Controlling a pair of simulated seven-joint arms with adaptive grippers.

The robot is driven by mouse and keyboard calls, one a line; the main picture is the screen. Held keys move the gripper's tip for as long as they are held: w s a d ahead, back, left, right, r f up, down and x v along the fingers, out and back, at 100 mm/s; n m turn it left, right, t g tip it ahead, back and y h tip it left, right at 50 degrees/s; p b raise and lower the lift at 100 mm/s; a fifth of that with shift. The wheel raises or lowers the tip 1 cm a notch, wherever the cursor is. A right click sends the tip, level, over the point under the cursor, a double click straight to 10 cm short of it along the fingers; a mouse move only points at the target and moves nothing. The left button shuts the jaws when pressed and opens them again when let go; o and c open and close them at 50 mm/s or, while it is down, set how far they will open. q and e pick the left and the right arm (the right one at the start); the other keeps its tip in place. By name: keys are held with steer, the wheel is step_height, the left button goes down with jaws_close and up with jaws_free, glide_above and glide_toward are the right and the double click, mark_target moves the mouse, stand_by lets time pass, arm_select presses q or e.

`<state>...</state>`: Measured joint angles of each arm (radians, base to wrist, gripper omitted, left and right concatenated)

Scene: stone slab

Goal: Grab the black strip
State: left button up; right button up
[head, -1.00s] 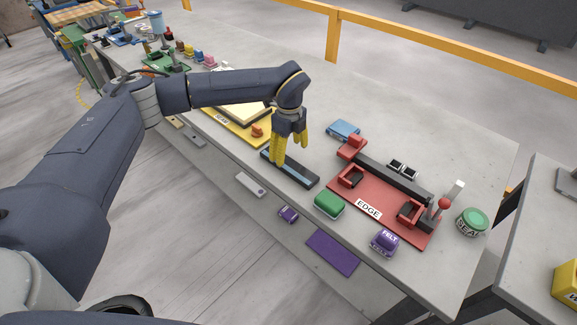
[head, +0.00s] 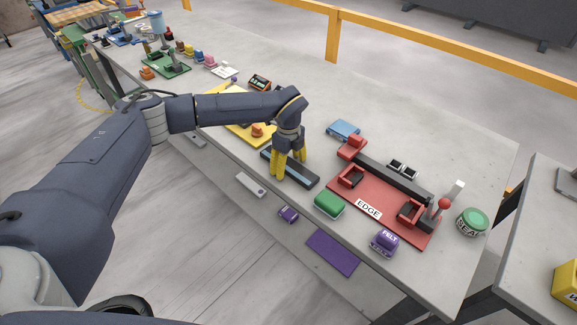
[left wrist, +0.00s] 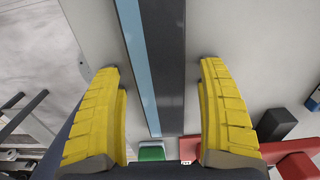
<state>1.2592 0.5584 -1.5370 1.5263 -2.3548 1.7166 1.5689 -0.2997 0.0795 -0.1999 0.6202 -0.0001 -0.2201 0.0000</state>
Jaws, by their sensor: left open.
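The black strip (head: 303,177) lies flat on the grey slab, with a light blue band along one long side. In the left wrist view the strip (left wrist: 167,60) runs lengthwise between my two yellow fingers. My left gripper (head: 288,172) is open, pointing down over the strip, with a finger on each side of it. The fingers (left wrist: 163,85) stand apart from the strip's edges in the left wrist view. Whether the fingertips touch the slab I cannot tell. My right gripper is not in view.
A green block (head: 329,204) and the red EDGE fixture (head: 375,205) stand right of the strip. A yellow board (head: 240,128) lies behind left, and a blue block (head: 343,129) lies behind right. A grey bar (head: 250,185) and purple pad (head: 332,252) are nearer the front.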

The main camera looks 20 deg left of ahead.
arm_select(q)
jaws_close()
stand_by(0.5)
